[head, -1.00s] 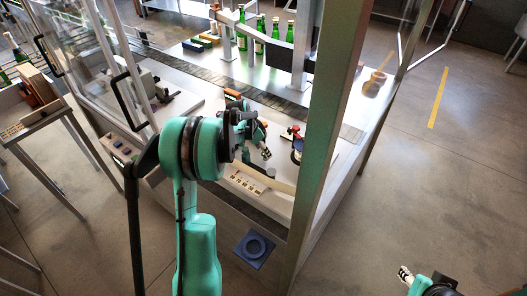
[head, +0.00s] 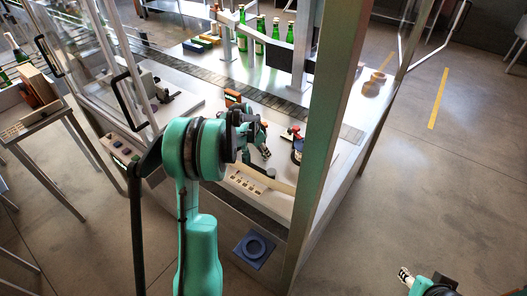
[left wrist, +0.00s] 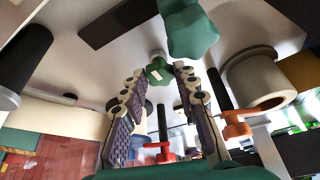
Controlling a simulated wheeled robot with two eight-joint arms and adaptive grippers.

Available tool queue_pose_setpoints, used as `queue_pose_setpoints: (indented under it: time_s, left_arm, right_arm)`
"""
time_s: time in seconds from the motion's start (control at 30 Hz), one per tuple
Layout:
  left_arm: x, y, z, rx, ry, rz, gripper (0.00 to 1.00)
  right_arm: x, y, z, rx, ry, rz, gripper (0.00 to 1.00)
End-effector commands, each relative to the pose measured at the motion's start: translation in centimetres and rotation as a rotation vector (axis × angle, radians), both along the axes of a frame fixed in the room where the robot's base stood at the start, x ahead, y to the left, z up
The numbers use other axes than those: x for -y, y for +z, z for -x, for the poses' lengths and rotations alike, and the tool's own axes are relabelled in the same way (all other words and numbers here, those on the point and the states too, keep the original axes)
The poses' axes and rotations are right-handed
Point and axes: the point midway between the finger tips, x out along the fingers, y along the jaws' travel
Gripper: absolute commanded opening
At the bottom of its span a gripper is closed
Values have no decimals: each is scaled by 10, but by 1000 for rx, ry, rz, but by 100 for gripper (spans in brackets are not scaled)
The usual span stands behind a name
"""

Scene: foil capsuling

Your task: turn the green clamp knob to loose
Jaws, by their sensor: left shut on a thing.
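In the left wrist view a green star-shaped knob (left wrist: 158,71) with a small white mark sits between the tips of my left gripper (left wrist: 160,78). The gripper's two grey padded fingers are closed on it from both sides. A larger green lobed part (left wrist: 188,30) is nearer the camera, just above and to the right. In the head view my left gripper (head: 263,151) is low over the machine's deck, and my own wrist hides the knob. My right gripper (head: 405,276) shows at the lower right, away from the machine; its finger opening is too small to tell.
A metal frame post (head: 326,150) stands close to the right of my left arm. Red levers (left wrist: 236,128) and a pale ring-shaped part (left wrist: 256,80) are beside the fingers in the wrist view. Green bottles (head: 260,36) stand farther back.

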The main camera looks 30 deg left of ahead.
Motion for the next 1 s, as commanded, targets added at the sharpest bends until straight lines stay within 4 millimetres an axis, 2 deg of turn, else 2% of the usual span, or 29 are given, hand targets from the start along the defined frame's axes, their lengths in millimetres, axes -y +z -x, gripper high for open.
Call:
queue_pose_setpoints:
  time_s: [0.27, 1.0]
  left_arm:
    - [3, -1, 1, 1, 172, -1, 0]
    - [11, -1, -1, 1, 868, -3, 0]
  right_arm:
    - [0, -8, 0, 0, 0, 0, 40]
    - [0, -28, 0, 0, 0, 0, 40]
